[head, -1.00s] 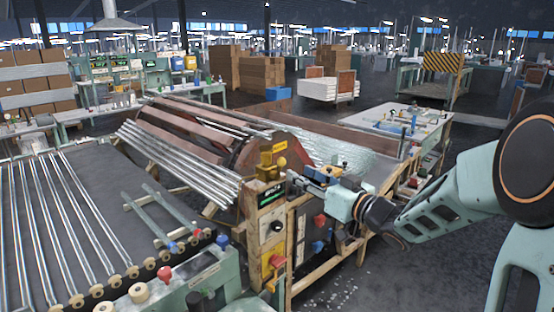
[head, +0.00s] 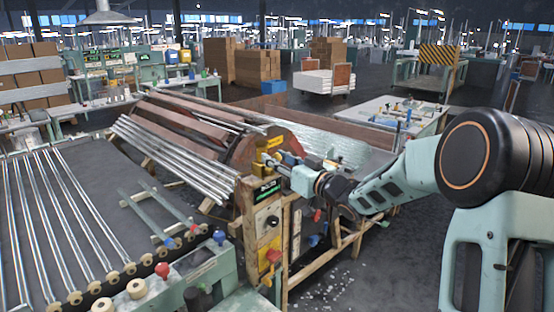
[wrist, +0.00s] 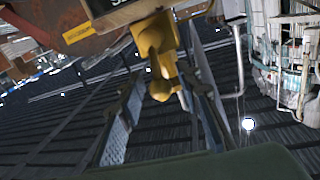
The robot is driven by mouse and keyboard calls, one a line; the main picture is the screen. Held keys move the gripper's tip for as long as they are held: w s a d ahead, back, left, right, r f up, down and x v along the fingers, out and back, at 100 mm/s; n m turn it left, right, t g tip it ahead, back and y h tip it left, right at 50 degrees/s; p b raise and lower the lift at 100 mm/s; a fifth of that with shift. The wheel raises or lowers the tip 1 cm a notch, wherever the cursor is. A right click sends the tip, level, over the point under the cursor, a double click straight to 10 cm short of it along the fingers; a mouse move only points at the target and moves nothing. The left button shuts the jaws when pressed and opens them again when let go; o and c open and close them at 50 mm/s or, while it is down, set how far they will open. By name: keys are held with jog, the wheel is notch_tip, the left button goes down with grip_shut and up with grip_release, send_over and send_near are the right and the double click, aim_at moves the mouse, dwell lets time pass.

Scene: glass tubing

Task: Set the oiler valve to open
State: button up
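A yellow valve body (wrist: 152,38), which looks like the oiler valve, hangs from a dark box in the wrist view. A rounded yellow end and a small stem (wrist: 184,98) point toward my gripper. In the head view the yellow fitting (head: 265,158) sits on top of the wooden post, partly hidden by my gripper (head: 281,162). My gripper is open in the wrist view (wrist: 163,112). Its two fingers stand apart on either side of the yellow end. I cannot tell whether either finger touches it.
The wooden post (head: 264,222) carries a dark knob and a red knob (head: 273,255). A slanted rack of glass tubes (head: 170,160) lies left of it. A flat bed with tubes (head: 125,215) is at the front left.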

grip_shut()
jog(key=shift+d+r+p, duration=0.1)
jog(key=shift+r+p, duration=0.05)
jog(key=shift+p, duration=0.25)
jog(key=shift+w+m, duration=0.1)
jog(key=shift+m, duration=0.3)
jog(key=shift+f, duration=0.2)
jog(key=shift+o, duration=1.3)
grip_release()
jog(key=shift+d, duration=0.1)
jog(key=v, duration=1.2)
jog(key=shift+r, duration=0.1)
